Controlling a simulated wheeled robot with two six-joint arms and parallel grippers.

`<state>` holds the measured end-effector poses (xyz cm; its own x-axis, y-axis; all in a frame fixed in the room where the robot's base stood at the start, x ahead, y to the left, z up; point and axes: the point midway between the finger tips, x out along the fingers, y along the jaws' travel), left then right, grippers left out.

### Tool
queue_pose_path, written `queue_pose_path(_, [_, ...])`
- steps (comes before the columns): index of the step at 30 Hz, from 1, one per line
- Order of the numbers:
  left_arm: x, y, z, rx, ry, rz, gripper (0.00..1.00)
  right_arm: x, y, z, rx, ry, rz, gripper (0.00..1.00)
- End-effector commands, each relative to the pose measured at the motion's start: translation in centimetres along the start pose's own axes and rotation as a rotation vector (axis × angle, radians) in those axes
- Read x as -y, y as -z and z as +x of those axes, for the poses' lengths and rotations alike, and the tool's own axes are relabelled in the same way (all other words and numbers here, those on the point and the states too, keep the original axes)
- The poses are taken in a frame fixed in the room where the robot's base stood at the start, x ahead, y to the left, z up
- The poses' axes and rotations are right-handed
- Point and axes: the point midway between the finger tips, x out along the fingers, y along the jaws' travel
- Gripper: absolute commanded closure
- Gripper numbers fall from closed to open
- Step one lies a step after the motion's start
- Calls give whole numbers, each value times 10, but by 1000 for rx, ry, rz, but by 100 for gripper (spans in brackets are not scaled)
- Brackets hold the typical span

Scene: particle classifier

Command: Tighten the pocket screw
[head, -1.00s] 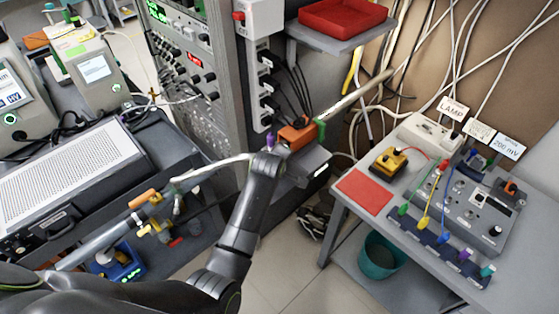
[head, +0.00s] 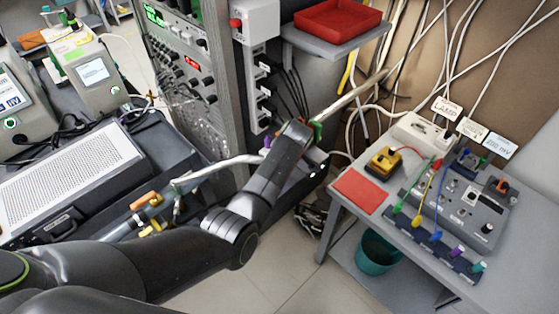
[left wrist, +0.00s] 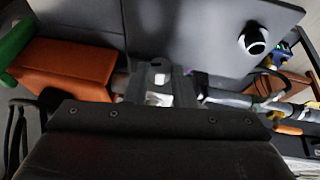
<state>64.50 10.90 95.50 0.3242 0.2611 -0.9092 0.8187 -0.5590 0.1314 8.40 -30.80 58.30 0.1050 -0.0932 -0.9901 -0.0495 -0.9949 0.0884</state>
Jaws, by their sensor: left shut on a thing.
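My left arm reaches from the lower left to the beamline box beside the rack in the head view; its hand (head: 292,138) covers much of the orange block (head: 283,143), and its fingertips are hidden there. In the left wrist view my left gripper (left wrist: 160,82) is shut on a small pale metal part (left wrist: 160,98), mostly hidden between the jaws. The orange block (left wrist: 68,65) is just left of the jaws, with a green ring (left wrist: 16,42) beyond. A bit of purple (left wrist: 198,73) shows right of the jaws. I cannot tell which part is the pocket screw. My right gripper is not visible.
A pale pipe (head: 352,95) runs up right from the block, and a white curved tube (head: 215,170) runs left. A red tray (head: 338,20) is above. A bench (head: 340,215) with instruments stands right.

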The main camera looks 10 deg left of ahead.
Motion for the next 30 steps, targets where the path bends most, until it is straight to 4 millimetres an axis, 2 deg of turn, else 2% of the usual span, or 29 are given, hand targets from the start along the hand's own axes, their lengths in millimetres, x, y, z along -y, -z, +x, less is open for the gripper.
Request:
queue_pose_path(14, [2,0,2,-1,21,7,100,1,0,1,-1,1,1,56])
queue_pose_path(15, [2,0,2,-1,21,7,75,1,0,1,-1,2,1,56])
queue_pose_path(17, [2,0,2,-1,21,7,68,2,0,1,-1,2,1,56])
queue_pose_path(26, [0,1,0,0,18,7,68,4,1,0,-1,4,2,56])
queue_pose_path(30, [-1,7,-8,0,17,8,68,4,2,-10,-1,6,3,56])
